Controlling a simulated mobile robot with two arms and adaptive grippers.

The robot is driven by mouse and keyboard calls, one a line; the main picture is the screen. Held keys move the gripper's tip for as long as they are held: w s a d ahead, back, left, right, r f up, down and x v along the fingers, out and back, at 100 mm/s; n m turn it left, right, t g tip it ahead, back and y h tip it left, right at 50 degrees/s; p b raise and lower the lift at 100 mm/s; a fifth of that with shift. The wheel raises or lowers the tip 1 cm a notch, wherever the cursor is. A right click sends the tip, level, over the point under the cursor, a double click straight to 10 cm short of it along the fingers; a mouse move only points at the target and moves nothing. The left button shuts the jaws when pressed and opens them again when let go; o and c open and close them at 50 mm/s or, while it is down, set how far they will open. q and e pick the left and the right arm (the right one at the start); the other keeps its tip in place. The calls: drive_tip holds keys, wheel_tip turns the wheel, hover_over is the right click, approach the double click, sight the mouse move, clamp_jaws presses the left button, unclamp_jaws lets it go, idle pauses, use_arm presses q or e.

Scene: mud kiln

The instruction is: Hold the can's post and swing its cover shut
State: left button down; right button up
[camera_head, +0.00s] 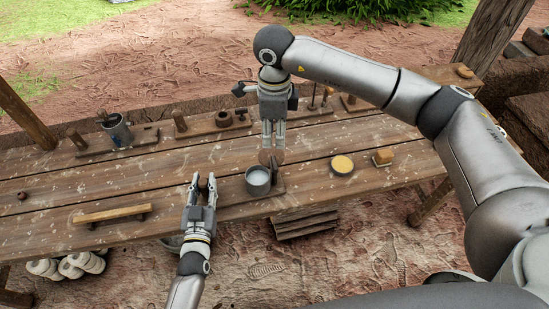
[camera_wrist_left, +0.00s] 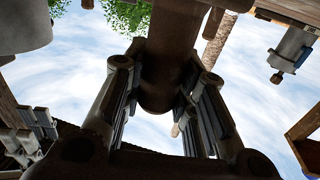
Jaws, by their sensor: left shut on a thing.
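The grey can (camera_head: 257,184) stands on a wooden base near the table's front edge. Its top is open and a pale surface shows inside. A brown round piece, apparently the cover (camera_head: 264,157), stands raised behind the can's rim. My left gripper (camera_head: 203,183) is left of the can, shut on a brown upright post (camera_head: 204,184). In the left wrist view the round post (camera_wrist_left: 165,75) fills the space between the fingers. My right gripper (camera_head: 273,147) points down just above the cover, its fingers close together. Whether it touches the cover cannot be told.
A yellow-topped round tin (camera_head: 342,165) and a small wooden block (camera_head: 383,157) stand to the right. A wooden bar (camera_head: 113,214) lies at the left front.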

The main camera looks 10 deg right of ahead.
sight(274, 162)
wheel_tip(274, 162, down, 11)
drive_tip(key=m, duration=1.5)
drive_tip(key=shift+c, duration=0.5)
clamp_jaws()
